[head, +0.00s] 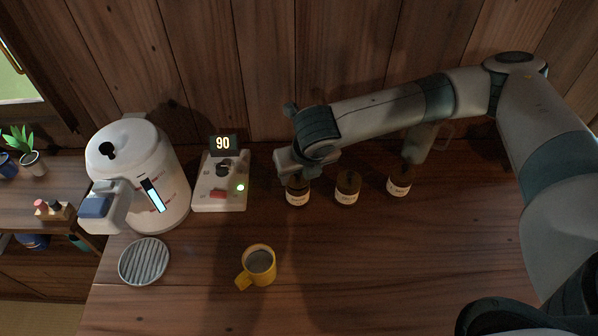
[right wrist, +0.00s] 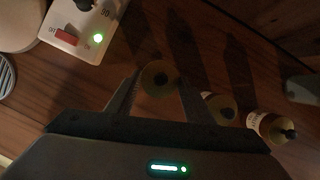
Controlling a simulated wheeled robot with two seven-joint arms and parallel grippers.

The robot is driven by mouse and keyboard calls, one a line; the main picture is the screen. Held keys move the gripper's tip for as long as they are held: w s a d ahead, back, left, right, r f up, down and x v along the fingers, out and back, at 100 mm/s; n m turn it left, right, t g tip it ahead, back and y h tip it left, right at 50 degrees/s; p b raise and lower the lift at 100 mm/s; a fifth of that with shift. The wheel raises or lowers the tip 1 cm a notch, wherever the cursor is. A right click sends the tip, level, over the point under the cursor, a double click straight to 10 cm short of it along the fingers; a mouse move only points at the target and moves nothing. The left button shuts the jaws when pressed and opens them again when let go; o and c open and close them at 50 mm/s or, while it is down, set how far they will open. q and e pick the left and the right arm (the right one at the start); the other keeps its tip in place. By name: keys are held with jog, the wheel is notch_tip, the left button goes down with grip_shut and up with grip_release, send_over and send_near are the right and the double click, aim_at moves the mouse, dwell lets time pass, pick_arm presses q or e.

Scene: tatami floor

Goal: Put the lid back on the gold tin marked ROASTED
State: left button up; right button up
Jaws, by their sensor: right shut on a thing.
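Three small brown-gold tins with pale labels stand in a row on the counter: left (head: 297,193), middle (head: 347,188) and right (head: 400,180). The labels are too small to read surely. My right gripper (head: 304,172) is over the left tin and hides its top. In the right wrist view the gripper (right wrist: 158,84) is shut on a round gold lid (right wrist: 149,72) with a dark centre. Whether the lid touches the tin below is hidden. My left gripper is not in view.
A white kettle (head: 172,190) and a control box (head: 212,195) reading 90 stand left of the tins. A yellow mug (head: 259,262) and a round ribbed grey plate (head: 144,261) are in front. A grey-green vessel (head: 419,145) stands behind the right tin. The counter's front middle is clear.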

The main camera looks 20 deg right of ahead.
jog(key=shift+f+p, duration=0.2)
jog(key=shift+p, duration=1.05)
dwell(1.8)
dwell(0.4)
jog(key=o, duration=1.6)
